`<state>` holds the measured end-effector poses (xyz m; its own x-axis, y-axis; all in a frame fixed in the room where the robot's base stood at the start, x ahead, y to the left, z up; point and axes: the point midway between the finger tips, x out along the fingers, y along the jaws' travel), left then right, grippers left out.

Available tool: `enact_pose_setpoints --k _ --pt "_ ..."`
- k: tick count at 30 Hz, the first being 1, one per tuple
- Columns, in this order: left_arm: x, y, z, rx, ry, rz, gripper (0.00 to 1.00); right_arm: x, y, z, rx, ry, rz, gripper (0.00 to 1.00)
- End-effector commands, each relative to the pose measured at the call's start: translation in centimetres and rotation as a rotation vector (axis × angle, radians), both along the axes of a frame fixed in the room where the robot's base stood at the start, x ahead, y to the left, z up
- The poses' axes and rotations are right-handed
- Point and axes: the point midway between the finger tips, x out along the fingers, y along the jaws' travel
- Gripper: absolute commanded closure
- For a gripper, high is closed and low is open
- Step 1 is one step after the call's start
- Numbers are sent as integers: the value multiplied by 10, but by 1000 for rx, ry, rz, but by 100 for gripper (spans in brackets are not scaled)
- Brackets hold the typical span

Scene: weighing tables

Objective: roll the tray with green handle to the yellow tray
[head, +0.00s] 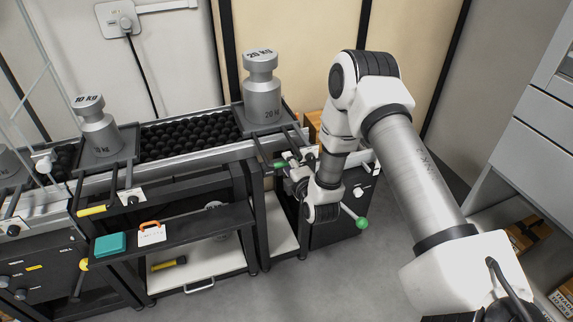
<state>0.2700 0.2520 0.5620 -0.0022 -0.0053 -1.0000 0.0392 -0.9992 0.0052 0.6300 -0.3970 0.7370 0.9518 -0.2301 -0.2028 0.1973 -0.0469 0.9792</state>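The tray with the green handle (244,122) sits at the right end of the roller conveyor and carries a 20 kg weight (262,92). Its green handle (280,165) sticks out at the front. The yellow-handled tray (128,153) is farther left, with a 10 kg weight (98,128) on it; its yellow handle (91,211) points to the front left. My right gripper (290,168) is at the green handle, partly hidden by its own wrist; I cannot tell whether its fingers are closed on it. My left gripper is out of view.
Black rollers (187,139) fill the conveyor between the two trays, with nothing on them. A lower shelf (205,225) holds a teal box (110,244) and an orange-handled item (152,233). A green-knobbed lever (361,223) stands right of my gripper.

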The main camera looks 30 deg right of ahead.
Motion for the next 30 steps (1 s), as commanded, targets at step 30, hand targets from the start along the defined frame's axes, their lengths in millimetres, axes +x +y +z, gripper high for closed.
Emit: enact_pose_setpoints --k 30 --pt "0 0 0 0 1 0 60 15 14 -4 0 4 7 100"
